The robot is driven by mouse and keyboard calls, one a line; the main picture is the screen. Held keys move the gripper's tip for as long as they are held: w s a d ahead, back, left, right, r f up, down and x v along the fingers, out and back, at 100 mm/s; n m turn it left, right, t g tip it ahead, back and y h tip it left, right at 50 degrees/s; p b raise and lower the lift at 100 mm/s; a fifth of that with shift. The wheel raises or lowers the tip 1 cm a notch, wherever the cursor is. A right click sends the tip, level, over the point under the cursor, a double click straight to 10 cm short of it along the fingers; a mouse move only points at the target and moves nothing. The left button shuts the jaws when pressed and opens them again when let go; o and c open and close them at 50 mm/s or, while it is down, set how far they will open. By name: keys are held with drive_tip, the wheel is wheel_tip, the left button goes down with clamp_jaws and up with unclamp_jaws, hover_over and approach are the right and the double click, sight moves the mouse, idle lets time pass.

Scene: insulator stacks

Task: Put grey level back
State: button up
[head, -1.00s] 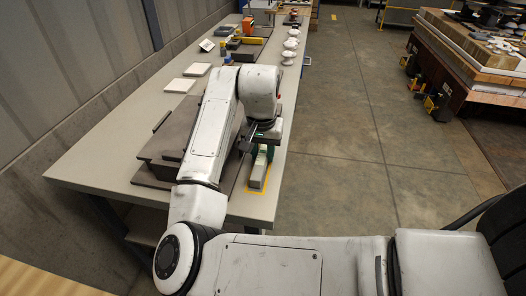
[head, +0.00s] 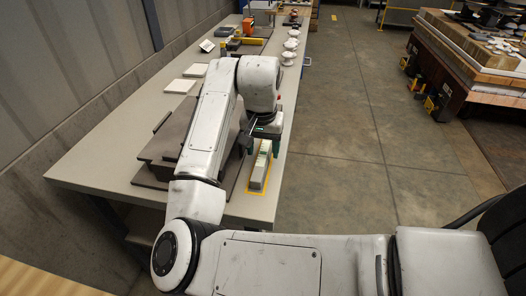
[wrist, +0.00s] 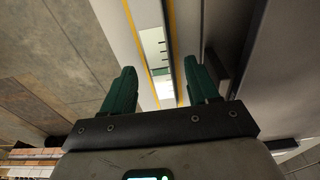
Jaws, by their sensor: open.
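The grey level (head: 260,168) is a pale grey bar with green on its top. It rests on the near right part of the long table, within a yellow outline (head: 266,186). In the wrist view the level (wrist: 155,52) shows as a pale strip between two yellow lines. My gripper (head: 262,148) is over the far end of the level, near the table's right edge. In the wrist view my gripper (wrist: 161,82) is open, its green fingers apart on both sides of the strip. Nothing is held, and the fingers look clear of the level.
White tiles (head: 181,86), coloured boxes and white insulators (head: 290,50) stand farther back. Open floor lies to the right, with a loaded bench (head: 460,75) beyond.

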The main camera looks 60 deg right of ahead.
sight(262, 157)
wheel_tip(262, 157, up, 10)
drive_tip(key=a+p, duration=0.1)
drive_tip(key=shift+s, duration=0.2)
